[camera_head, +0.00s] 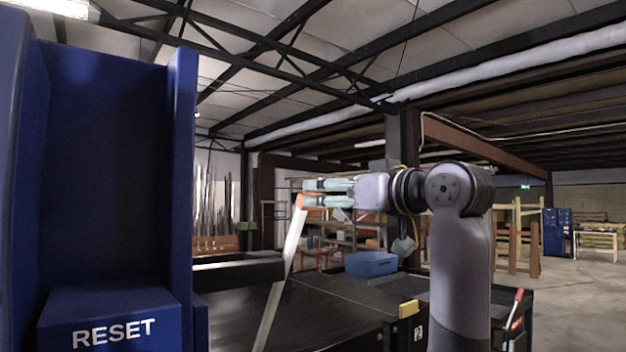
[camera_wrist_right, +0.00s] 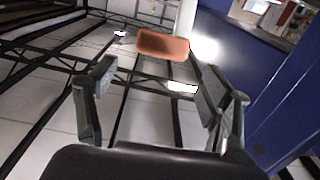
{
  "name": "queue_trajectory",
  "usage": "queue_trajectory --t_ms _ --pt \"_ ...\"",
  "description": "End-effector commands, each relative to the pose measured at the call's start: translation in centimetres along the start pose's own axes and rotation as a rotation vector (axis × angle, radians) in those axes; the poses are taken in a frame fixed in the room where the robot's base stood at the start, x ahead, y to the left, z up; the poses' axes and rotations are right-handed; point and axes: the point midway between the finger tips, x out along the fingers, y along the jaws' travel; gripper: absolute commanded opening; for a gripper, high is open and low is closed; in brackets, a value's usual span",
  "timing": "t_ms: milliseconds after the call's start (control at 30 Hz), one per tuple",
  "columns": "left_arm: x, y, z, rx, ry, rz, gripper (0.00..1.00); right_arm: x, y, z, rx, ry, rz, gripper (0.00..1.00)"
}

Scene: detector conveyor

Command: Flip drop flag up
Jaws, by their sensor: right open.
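The drop flag appears to be a pale slanted bar (camera_head: 283,270) with an orange tip (camera_head: 301,201), in the middle of the head view. It leans, with its top toward the right; its lower end runs out of the picture. My right gripper (camera_head: 308,193) points left at the height of the tip, its fingers open and empty. In the right wrist view the orange tip (camera_wrist_right: 162,45) lies ahead of the open fingers (camera_wrist_right: 152,72), between their lines. Whether a finger touches it I cannot tell. My left gripper is not in view.
A tall blue housing with a RESET block (camera_head: 110,325) fills the left. The black conveyor top (camera_head: 325,313) lies below my right arm, with a blue bin (camera_head: 371,264) behind. A yellow piece (camera_head: 408,309) and a red-handled lever (camera_head: 517,297) are at its right.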

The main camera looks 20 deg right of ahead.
Motion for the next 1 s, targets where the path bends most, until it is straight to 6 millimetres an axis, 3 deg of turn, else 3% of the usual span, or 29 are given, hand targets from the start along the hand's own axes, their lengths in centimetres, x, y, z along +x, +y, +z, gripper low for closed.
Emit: queue_trajectory --t_ms 33,200,400,767,1000 --pt "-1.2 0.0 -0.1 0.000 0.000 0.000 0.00 1.2 -0.1 -0.4 0.002 -0.005 -0.003 0.73" --pt "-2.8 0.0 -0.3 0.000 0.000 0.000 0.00 4.2 -0.1 -0.3 0.002 -0.004 -0.002 0.73" --pt "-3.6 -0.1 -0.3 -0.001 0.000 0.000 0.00 6.2 0.0 -0.1 0.001 -0.002 -0.001 0.73" --pt "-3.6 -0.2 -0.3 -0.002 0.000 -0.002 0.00 6.6 0.0 0.1 0.000 0.000 0.000 0.73" --pt "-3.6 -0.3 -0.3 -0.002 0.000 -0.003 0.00 6.6 0.0 0.0 0.000 0.000 0.000 0.57"
